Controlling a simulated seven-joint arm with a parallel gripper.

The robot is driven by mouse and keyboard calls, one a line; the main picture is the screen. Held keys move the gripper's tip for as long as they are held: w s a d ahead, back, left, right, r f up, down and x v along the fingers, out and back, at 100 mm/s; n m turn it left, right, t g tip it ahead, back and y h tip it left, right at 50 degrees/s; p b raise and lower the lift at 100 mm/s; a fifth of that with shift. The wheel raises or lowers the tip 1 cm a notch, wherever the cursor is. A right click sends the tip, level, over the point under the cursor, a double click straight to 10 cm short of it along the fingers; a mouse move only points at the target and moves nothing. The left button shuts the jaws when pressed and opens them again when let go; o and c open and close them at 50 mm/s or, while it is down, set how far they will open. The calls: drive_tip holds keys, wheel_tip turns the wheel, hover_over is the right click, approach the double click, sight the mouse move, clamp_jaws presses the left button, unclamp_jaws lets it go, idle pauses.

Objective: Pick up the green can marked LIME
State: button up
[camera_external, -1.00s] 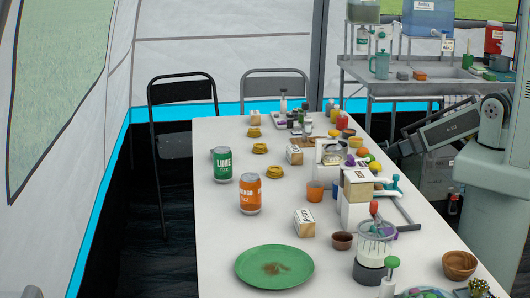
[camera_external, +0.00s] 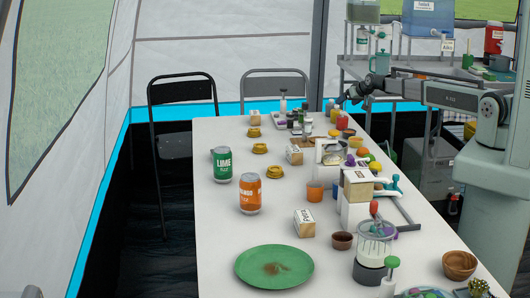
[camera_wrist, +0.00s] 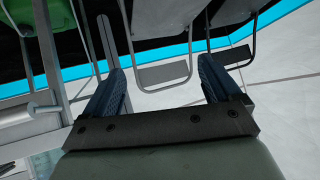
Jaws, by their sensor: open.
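The green can marked LIME (camera_external: 222,168) stands upright on the left part of the white table (camera_external: 222,230), just behind and left of an orange can (camera_external: 250,200). My gripper (camera_external: 343,100) is raised above the far right side of the table, well away from the green can, toward the back of the scene. In the wrist view, its two blue fingers stand apart with nothing between them (camera_wrist: 162,80), so it is open and empty. The green can is not recognisable in the wrist view.
Yellow pieces (camera_external: 260,148) and small boxes stand behind the cans. A green plate (camera_external: 274,267) lies in front. Appliances, bowls and fruit crowd the table's right side. The table around the green can is mostly clear.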

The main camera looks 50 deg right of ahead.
drive_tip(key=w+r+n+t+h, duration=0.1)
drive_tip(key=w+r, duration=0.4)
drive_tip(key=r, duration=0.4)
drive_tip(key=w+r+n+t+h, duration=0.1)
drive_tip(key=w+r+t, duration=0.1)
drive_tip(key=w+r, duration=0.5)
drive_tip(key=w+a+n+g+y, duration=0.25)
drive_tip(key=a+n, duration=0.25)
drive_tip(key=a, duration=1.3)
drive_tip(key=w+a+n+g+y, duration=0.1)
drive_tip(key=w+a+n+y, duration=0.25)
drive_tip(key=a, duration=1.35)
drive_tip(key=s+a+n+g, duration=0.25)
drive_tip(key=a+n, duration=0.35)
drive_tip(key=a, duration=1.3)
wheel_tip(320, 180, up, 2)
drive_tip(key=n+g, duration=0.7)
drive_tip(key=n, duration=0.6)
hover_over(223, 164)
drive_tip(key=w+d, duration=0.2)
drive_tip(key=w, duration=0.1)
drive_tip(key=shift+d+r+h, duration=0.2)
drive_tip(key=shift+h, duration=0.1)
drive_tip(key=shift+s+a, duration=0.25)
drive_tip(key=shift+s, duration=0.1)
drive_tip(key=shift+s+f, duration=0.1)
drive_tip(key=shift+f, duration=0.1)
wheel_tip(223, 164, down, 13)
drive_tip(key=shift+d+f, duration=0.15)
drive_tip(key=shift+f, duration=0.05)
